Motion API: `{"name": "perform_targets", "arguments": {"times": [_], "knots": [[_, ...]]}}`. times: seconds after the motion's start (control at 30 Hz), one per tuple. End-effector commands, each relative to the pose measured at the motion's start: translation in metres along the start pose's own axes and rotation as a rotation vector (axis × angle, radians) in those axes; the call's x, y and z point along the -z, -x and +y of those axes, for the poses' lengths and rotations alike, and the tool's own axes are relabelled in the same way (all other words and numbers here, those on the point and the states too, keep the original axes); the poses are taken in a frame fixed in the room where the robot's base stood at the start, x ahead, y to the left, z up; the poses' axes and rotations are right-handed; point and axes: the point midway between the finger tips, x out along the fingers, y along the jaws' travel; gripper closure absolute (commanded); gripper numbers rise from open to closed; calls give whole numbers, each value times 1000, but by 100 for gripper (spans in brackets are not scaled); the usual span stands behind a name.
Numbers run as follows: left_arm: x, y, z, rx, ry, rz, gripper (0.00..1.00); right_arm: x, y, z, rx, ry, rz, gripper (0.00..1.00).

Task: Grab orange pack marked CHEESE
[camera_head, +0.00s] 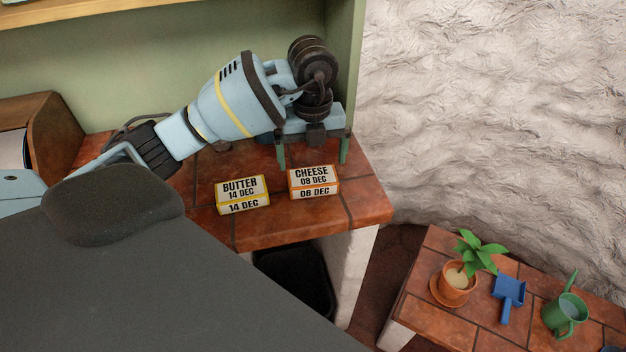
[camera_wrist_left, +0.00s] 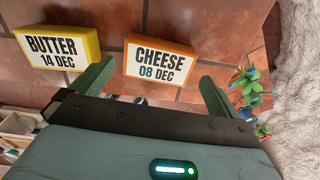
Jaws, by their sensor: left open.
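The orange pack marked CHEESE, 08 DEC (camera_head: 314,181) lies on the tiled counter near its right front. In the left wrist view the pack (camera_wrist_left: 160,60) shows whole, between the lines of the two green fingers and just beyond their tips. My left gripper (camera_head: 313,155) is open and empty, with its fingers pointing down behind the pack in the head view. In the left wrist view the gripper (camera_wrist_left: 157,72) has one finger on each side of the pack's width, with no contact visible. My right gripper is not in view.
A yellow pack marked BUTTER (camera_head: 242,194) lies left of the cheese, a small gap apart; it also shows in the left wrist view (camera_wrist_left: 58,54). A green side panel (camera_head: 347,60) borders the counter (camera_head: 290,230). A lower surface holds a potted plant (camera_head: 455,280), blue scoop (camera_head: 509,292) and green watering can (camera_head: 566,316).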

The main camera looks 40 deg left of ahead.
Motion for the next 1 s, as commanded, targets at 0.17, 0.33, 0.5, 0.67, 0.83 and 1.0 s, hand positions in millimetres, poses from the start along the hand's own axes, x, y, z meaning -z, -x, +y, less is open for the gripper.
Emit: {"name": "perform_targets", "arguments": {"times": [0.17, 0.33, 0.5, 0.67, 0.83, 1.0], "knots": [[0, -5, 0, 1, 0, 0, 0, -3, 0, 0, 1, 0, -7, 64], [-2, -24, 1, -2, 1, 2, 0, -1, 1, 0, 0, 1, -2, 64], [-3, -47, 2, 0, 0, 2, 0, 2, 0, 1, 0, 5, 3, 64], [-3, -55, 1, 2, 0, -1, 0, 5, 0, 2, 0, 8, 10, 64], [-3, -56, 1, 3, -1, -1, 0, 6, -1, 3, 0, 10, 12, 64], [-3, -55, 1, 3, -1, -1, 17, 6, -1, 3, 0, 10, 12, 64]]}}
